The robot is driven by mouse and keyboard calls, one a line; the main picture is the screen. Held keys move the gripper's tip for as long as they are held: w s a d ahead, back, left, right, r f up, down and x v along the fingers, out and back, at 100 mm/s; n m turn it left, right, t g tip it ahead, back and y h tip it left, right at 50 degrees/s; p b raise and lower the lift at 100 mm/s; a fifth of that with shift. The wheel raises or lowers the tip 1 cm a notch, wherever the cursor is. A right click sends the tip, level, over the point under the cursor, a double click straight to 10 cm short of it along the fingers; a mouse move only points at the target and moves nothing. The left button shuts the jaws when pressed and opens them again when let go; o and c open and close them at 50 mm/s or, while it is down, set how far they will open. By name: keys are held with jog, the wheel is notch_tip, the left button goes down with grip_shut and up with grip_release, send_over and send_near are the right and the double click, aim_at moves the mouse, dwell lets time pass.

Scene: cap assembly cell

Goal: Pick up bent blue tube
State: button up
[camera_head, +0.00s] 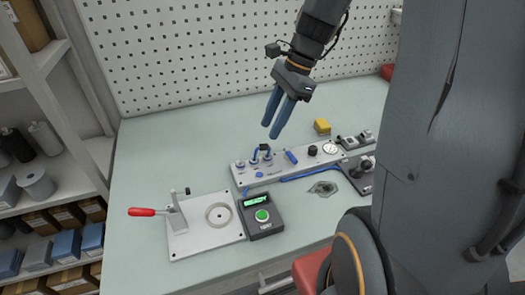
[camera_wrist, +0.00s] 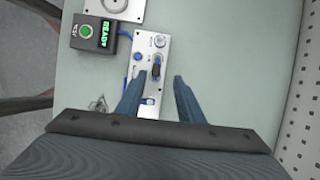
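A small bent blue piece (camera_head: 255,154), which looks like the bent blue tube, stands beside a black part near the left end of a light grey fixture plate (camera_head: 272,178). It is too small to make out its full shape. My gripper (camera_head: 271,130) has two long blue fingers and hangs above the plate's left part, pointing down. In the wrist view the fingers (camera_wrist: 159,77) are apart with nothing held between them. The plate (camera_wrist: 150,48) shows there beyond and between the fingertips, with a dark part (camera_wrist: 155,71) in the gap.
A black box with a green button (camera_head: 262,216) and a white plate with a red-handled clamp (camera_head: 141,212) stand front left. A pegboard (camera_head: 180,50) closes the back.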

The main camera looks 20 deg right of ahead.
aim_at(264, 145)
jog(key=shift+x, duration=1.2)
jog(key=x, duration=0.2)
jog(key=p+x, duration=0.1)
jog(key=x, duration=0.1)
jog(key=shift+s+a+f+p, duration=0.1)
jog(key=shift+s+a+p, duration=0.05)
jog(key=shift+s+p, duration=0.2)
jog(key=shift+a+f, duration=0.15)
jog(key=shift+f, duration=0.3)
grip_shut()
